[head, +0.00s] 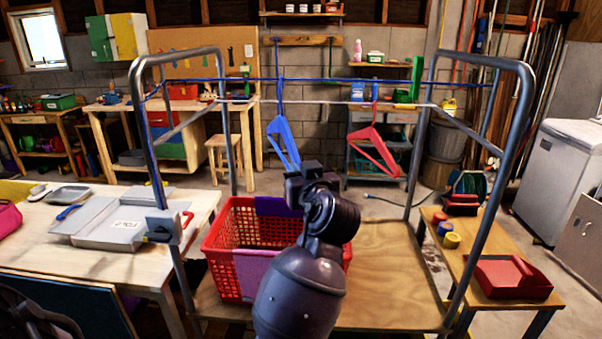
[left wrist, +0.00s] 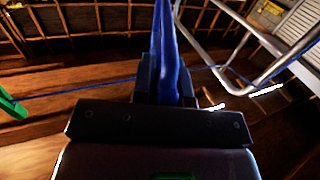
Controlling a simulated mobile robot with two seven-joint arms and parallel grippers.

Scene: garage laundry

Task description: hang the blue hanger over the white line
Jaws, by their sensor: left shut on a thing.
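The blue hanger (head: 284,142) is in the middle of the head view, tilted, with its hook end reaching up to the height of the lines. The white line (head: 310,102) runs across the metal frame, with a blue line (head: 220,80) above it. I cannot tell whether the hook is over the white line or only in front of it. My left gripper (head: 307,176) is at the hanger's lower end. In the left wrist view the blue hanger (left wrist: 167,55) stands between the fingers, and the gripper is shut on it. My right gripper is not in view.
A red hanger (head: 374,146) hangs to the right of the blue one. A green thing (head: 417,77) is at the line's right. The metal frame's posts (head: 150,130) stand either side. A red basket (head: 225,245) sits below on the wooden board (head: 390,285).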

